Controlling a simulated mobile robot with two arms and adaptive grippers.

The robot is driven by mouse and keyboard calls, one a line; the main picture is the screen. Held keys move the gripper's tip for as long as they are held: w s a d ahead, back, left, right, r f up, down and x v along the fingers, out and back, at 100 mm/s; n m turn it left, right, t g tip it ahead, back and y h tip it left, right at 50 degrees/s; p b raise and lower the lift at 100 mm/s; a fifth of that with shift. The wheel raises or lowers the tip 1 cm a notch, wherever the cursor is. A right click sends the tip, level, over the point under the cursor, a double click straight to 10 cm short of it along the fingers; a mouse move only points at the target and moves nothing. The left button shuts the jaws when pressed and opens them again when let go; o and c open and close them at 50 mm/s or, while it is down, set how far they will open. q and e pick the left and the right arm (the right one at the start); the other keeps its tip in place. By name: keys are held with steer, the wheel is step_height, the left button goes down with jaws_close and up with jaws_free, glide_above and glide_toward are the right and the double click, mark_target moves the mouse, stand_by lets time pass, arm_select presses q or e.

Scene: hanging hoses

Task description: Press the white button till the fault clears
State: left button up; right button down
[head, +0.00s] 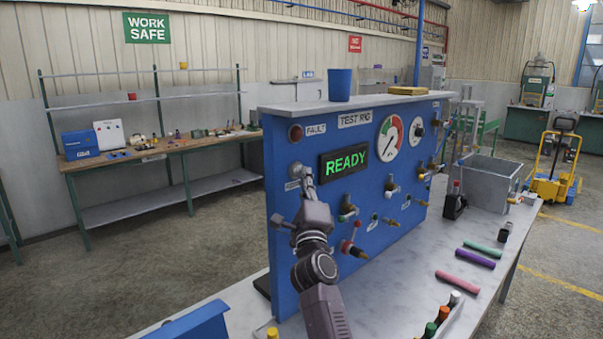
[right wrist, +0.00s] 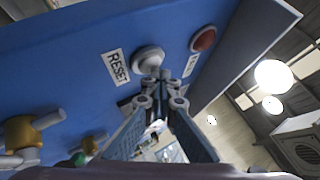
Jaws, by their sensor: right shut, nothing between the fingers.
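The white button (right wrist: 148,57) sits beside a RESET label on the blue test rig panel (head: 283,240). In the head view the button (head: 295,168) is partly hidden behind my right gripper (head: 306,179). My right gripper is shut and empty, with its fingertips (right wrist: 159,74) at the button's lower edge in the right wrist view. I cannot tell whether they press it in. The red FAULT lamp (head: 296,133) looks dark, and also shows in the right wrist view (right wrist: 203,39). The display (head: 344,160) reads READY in green. My left gripper is not in view.
Valves and fittings (head: 347,208) stick out of the panel below and right of the display. A blue cup (head: 340,85) stands on the rig's top. The grey table (head: 415,268) holds coloured hose pieces (head: 474,258) and a metal bin (head: 487,180).

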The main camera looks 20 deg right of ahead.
steer(key=shift+s+d+p, duration=0.2)
steer(key=shift+s+p, duration=0.65)
steer(key=s+p, duration=0.1)
steer(key=s+d+p, duration=0.1)
steer(key=s, duration=0.1)
steer(key=s+p, duration=0.1)
steer(key=shift+s+d+p, duration=0.3)
steer(key=shift+s+d, duration=0.05)
